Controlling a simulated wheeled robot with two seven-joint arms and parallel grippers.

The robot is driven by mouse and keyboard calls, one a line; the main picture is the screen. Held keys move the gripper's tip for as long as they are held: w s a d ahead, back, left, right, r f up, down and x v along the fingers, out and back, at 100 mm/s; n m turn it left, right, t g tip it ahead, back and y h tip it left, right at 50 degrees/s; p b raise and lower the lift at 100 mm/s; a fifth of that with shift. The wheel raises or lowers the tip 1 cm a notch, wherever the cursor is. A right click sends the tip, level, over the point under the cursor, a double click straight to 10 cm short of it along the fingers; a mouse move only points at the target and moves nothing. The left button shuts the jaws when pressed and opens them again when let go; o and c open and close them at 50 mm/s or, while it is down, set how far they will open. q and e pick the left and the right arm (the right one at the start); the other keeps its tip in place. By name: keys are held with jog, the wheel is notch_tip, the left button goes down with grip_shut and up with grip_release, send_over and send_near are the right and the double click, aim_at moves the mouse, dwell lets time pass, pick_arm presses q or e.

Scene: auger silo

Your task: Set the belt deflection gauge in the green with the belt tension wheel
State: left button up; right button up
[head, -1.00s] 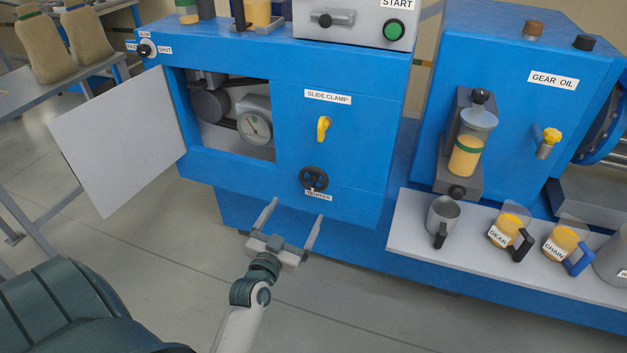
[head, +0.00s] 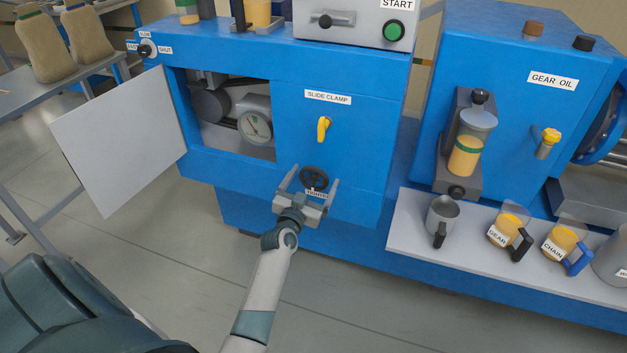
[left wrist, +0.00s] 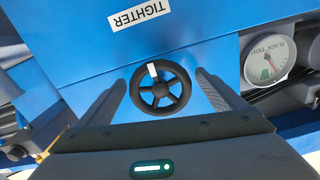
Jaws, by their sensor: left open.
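The belt tension wheel (head: 314,177) is a small black spoked handwheel on the blue front, with a white mark on its rim. It also shows in the left wrist view (left wrist: 160,91). My left gripper (head: 316,181) is open, with one finger on each side of the wheel; contact is not visible. The deflection gauge (head: 254,126) is a round white dial inside the open compartment. In the left wrist view the gauge (left wrist: 270,60) shows a green patch and a reddish needle; whether the needle lies in the green is too small to tell. My right gripper is out of view.
The yellow slide clamp handle (head: 323,129) sits above the wheel. The open grey door (head: 122,140) sticks out at left. A shelf (head: 405,235) with cups and jugs is at right. The floor in front is clear.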

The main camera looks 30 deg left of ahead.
pick_arm(q)
jog(key=shift+w, duration=0.1)
jog(key=shift+c, duration=0.9)
jog(key=c, duration=0.9)
jog(key=shift+o, duration=0.2)
jog(key=shift+n, duration=0.3)
